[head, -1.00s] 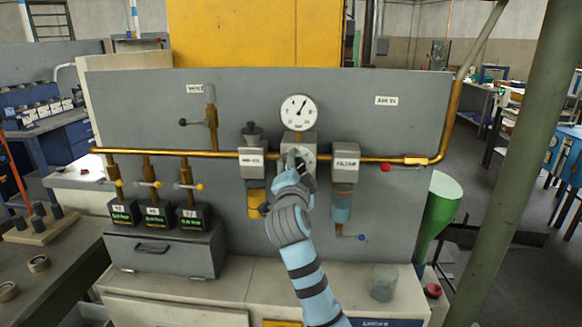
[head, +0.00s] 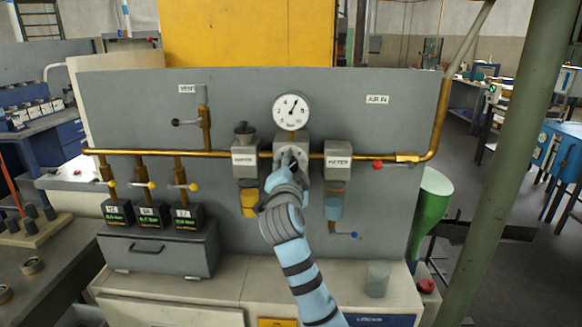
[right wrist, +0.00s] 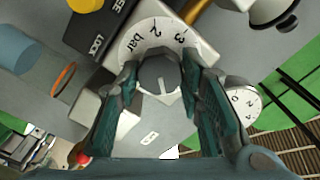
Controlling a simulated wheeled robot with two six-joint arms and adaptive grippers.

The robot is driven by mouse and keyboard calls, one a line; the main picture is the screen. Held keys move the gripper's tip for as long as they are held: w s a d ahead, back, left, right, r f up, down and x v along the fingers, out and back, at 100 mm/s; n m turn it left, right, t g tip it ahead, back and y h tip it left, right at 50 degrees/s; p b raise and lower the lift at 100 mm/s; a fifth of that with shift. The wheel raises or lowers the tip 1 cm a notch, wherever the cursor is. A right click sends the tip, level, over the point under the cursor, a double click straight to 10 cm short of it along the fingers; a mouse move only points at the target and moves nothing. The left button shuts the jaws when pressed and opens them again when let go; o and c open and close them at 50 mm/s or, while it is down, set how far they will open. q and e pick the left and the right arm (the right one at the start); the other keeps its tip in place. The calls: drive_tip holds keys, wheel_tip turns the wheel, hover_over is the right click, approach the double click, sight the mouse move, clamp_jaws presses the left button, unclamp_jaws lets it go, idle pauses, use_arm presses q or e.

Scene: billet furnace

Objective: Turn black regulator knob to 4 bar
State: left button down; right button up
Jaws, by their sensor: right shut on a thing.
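The black regulator knob (right wrist: 158,74) has a white line and sits in front of a white scale plate (right wrist: 130,42) marked "bar", with 2 and 3 readable. My right gripper (right wrist: 161,68) has its fingers on both sides of the knob and is shut on it. In the head view, the right gripper (head: 285,163) covers most of the knob on the grey regulator body (head: 291,141). Above it, the round pressure gauge (head: 291,111) has its needle pointing up and right; the exact reading is too small to tell. My left gripper is not in view.
A brass pipe (head: 220,153) runs across the grey panel (head: 145,100). A lubricator-like unit (head: 245,160) and a filter unit (head: 338,161) flank the regulator closely. A red-knobbed valve (head: 377,165) is further right. A grey cup (head: 377,279) stands on the cabinet below.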

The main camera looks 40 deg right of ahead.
drive_tip(key=shift+w+a+n+p, duration=0.1)
drive_tip(key=shift+n+p, duration=2.65)
drive_tip(key=shift+n, duration=1.55)
drive_tip(key=shift+a+n+p, duration=0.1)
drive_tip(key=shift+n+p, duration=2.6)
drive_tip(key=shift+n, duration=1.6)
drive_tip(key=shift+f, duration=0.1)
drive_tip(key=o, duration=1.2)
drive_tip(key=shift+d, duration=0.1)
drive_tip(key=shift+c, duration=0.2)
